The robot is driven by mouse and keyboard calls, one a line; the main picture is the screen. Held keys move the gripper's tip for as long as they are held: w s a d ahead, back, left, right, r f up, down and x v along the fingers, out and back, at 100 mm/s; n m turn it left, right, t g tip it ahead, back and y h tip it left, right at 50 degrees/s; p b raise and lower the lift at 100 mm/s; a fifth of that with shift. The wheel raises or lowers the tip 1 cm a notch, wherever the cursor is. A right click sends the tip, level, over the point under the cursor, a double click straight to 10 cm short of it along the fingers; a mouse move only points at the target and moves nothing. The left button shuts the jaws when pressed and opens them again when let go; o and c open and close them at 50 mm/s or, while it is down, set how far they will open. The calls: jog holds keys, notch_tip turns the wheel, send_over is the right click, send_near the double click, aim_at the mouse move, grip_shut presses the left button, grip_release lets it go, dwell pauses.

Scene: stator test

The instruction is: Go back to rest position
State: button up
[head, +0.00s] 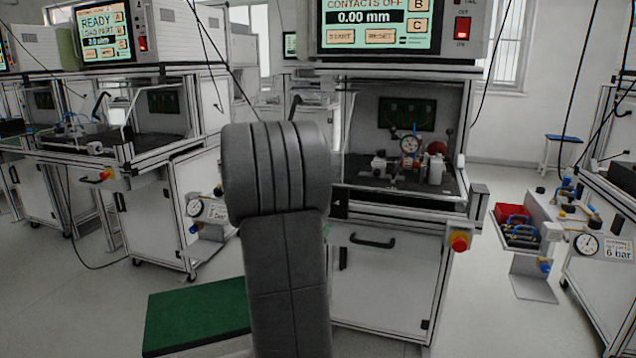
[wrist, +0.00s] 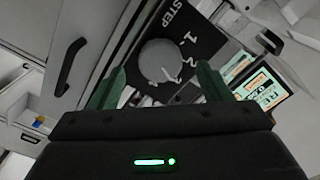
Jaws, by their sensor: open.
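My gripper (wrist: 160,84) shows in the wrist view with its two green fingers spread apart and nothing held between them. A round grey knob (wrist: 160,60) on a black panel marked STEP, with numbers beside it, appears between the fingers. I cannot tell how far the fingertips are from it, and no contact is visible. In the head view my dark grey arm stands upright in the middle; my gripper is hidden behind it.
A test station (head: 390,270) with a screen above (head: 375,22) stands ahead, with a red emergency button (head: 459,243) at its front. Another station (head: 95,150) is at left. A green mat (head: 195,315) lies low at left. A gauge unit (head: 587,244) is at right. Cables hang overhead.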

jog(key=x, duration=0.3)
jog(key=shift+w, duration=0.15)
dwell(0.3)
jog(key=s+a+n+p, duration=0.4)
jog(key=s+n+p, duration=0.5)
jog(key=s, duration=0.3)
jog(key=shift+s+p, duration=0.35)
jog(key=shift+p, duration=0.25)
dwell(1.7)
dwell(0.3)
